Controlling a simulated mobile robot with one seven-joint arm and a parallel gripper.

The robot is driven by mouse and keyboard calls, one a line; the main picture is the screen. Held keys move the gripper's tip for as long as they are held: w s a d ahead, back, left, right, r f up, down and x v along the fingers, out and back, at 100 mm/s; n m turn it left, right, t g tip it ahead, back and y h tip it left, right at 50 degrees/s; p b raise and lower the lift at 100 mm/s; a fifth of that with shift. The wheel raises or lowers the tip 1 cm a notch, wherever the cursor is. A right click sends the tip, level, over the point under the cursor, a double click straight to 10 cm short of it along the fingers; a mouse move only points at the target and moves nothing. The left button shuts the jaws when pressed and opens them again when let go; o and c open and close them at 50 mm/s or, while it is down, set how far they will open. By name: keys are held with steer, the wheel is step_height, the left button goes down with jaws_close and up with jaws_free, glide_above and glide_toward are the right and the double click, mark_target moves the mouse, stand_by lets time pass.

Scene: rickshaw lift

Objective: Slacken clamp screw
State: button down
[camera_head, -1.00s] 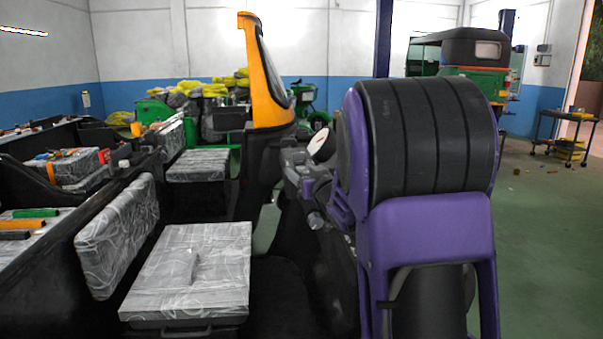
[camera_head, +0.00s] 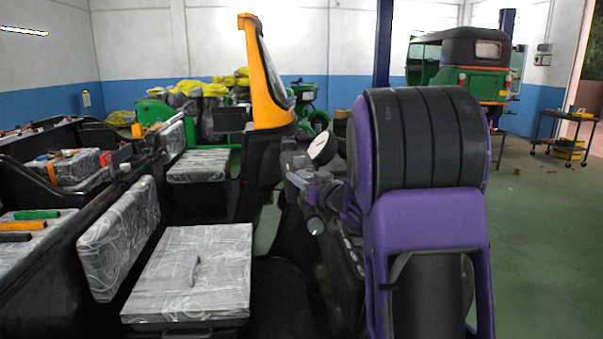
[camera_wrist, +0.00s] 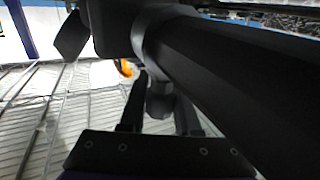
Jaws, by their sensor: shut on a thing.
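In the wrist view, my gripper (camera_wrist: 160,112) is closed around a dark, rounded knob (camera_wrist: 160,100), which looks like the clamp screw. The knob sits just below a grey collar (camera_wrist: 150,35) on a thick black tube (camera_wrist: 235,65). The tube runs diagonally to the lower right. The screw's threads are hidden, so I cannot tell how tight it is. In the head view, my purple and black arm hides my gripper.
A grey patterned seat (camera_head: 190,280) and its backrest (camera_head: 118,238) lie to the left. An orange-framed windshield (camera_head: 262,75) stands ahead. Tools lie on a surface at far left. Open green floor (camera_head: 540,240) is on the right, with a cart (camera_head: 565,135) behind.

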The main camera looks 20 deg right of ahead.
steer(key=shift+s+a+n+g+y+p, duration=0.45)
steer(key=shift+n+g+y+p, duration=1.05)
steer(key=shift+n+g+y, duration=0.95)
steer(key=shift+s+a+n+g+y+p, duration=0.4)
steer(key=shift+n+g+y+p, duration=1.15)
steer(key=shift+n+g+y, duration=0.85)
steer(key=shift+s+a+n+g+y+p, duration=0.45)
steer(key=shift+n+g+y+p, duration=1.05)
steer(key=shift+n+g+y, duration=0.9)
steer(key=shift+g, duration=0.65)
steer(key=c, duration=0.6)
jaws_free()
steer(key=shift+d+h, duration=0.2)
steer(key=shift+h, duration=0.05)
